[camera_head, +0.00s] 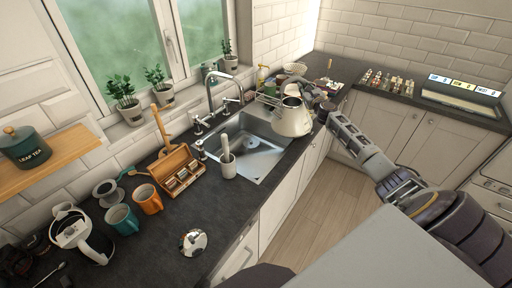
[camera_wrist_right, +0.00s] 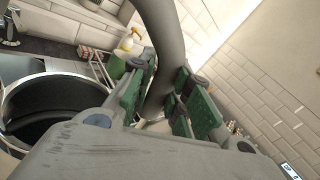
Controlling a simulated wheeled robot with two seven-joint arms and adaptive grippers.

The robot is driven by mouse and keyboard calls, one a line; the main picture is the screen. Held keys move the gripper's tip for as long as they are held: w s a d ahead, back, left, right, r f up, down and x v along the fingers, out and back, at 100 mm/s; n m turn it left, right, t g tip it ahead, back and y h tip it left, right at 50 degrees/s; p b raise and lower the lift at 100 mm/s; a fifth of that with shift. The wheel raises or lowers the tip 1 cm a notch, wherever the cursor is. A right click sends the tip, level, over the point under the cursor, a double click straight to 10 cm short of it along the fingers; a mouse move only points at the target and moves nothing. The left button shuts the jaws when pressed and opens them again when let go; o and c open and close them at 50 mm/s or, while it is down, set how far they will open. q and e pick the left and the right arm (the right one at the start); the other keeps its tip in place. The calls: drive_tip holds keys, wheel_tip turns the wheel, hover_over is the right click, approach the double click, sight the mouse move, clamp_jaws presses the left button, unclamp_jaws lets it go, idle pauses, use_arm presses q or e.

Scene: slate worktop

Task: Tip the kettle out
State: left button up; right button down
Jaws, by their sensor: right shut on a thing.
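A cream kettle (camera_head: 292,118) is at the far right end of the steel sink (camera_head: 262,165), close to the counter's front edge. It looks roughly upright, with its round top opening showing. My right gripper (camera_head: 325,108) is shut on its handle, on the kettle's right side. In the right wrist view, the grey handle (camera_wrist_right: 165,45) passes between the green finger pads of the gripper (camera_wrist_right: 162,88), and the kettle's dark round opening (camera_wrist_right: 45,108) is at the left. I cannot see its contents or whether its base touches anything. My left gripper is not in view.
A tall tap (camera_head: 222,80) rises behind the sink. A wooden box (camera_head: 176,170), two mugs (camera_head: 148,198) and a white jug (camera_head: 82,235) stand nearer. A spray bottle (camera_wrist_right: 128,42) and wire rack (camera_wrist_right: 98,65) are near the kettle.

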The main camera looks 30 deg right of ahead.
drive_tip(key=shift+s+d+r+m, duration=0.1)
drive_tip(key=shift+d+r+m, duration=0.5)
drive_tip(key=shift+d+r, duration=0.15)
idle(0.3)
